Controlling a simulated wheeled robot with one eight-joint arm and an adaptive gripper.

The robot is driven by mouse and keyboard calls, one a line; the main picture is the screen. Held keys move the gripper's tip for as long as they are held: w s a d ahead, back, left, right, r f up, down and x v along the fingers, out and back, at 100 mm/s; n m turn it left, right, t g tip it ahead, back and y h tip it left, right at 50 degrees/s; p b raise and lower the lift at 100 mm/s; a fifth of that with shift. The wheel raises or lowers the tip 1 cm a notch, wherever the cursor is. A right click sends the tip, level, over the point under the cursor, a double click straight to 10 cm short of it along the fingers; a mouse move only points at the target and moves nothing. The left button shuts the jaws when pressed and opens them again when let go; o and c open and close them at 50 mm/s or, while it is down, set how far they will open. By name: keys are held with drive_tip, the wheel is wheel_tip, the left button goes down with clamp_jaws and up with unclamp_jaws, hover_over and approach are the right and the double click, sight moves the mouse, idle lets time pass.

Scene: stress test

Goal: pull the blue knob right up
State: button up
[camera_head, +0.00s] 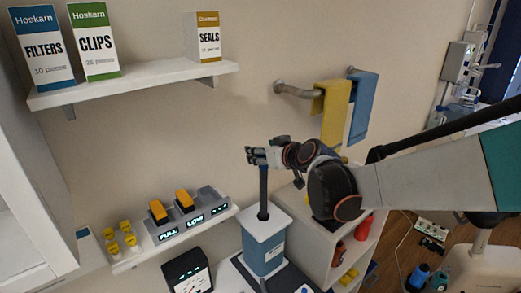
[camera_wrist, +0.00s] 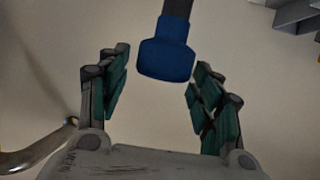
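The blue knob (camera_wrist: 166,58) shows in the wrist view at the top middle, on the end of a dark shaft (camera_wrist: 177,8). My gripper (camera_wrist: 160,72) is open, with one green-padded finger on each side of the knob. Gaps show between the knob and both fingers. In the head view my gripper (camera_head: 253,155) is at the top of the dark upright rod (camera_head: 263,190). This rod rises from a blue and white unit (camera_head: 262,250). The knob is hidden or not clear in the head view.
A ledge holds a grey panel with orange switches (camera_head: 172,208) and yellow knobs (camera_head: 121,235). A gauge box (camera_head: 187,272) stands left of the unit, a white shelf cabinet (camera_head: 318,235) right. A towel rail (camera_head: 295,91) and a shelf (camera_head: 130,82) with boxes are on the wall.

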drive_tip(key=shift+f, duration=0.1)
drive_tip(key=shift+s, duration=0.1)
drive_tip(key=v, duration=1.1)
drive_tip(key=shift+s+d+r, duration=0.2)
drive_tip(key=shift+s+r, duration=0.05)
drive_tip(key=shift+r, duration=0.05)
drive_tip(key=s+d+f+m+g+h+b, duration=0.1)
drive_tip(key=s+d+f+h+b, duration=0.1)
drive_tip(key=s+f+b, duration=0.4)
drive_tip(key=s+d+f+m+g+h+b, duration=0.2)
drive_tip(key=s+d+f+b, duration=0.2)
drive_tip(key=f, duration=0.9)
drive_tip(key=s+d+f+m+g+h+b, duration=0.1)
drive_tip(key=s+d+f+m+g+b, duration=0.1)
drive_tip(key=s+f+b, duration=0.8)
drive_tip(key=s+d, duration=0.1)
drive_tip(key=s, duration=0.1)
drive_tip(key=shift+s+f+h, duration=0.35)
drive_tip(key=shift+h, duration=0.05)
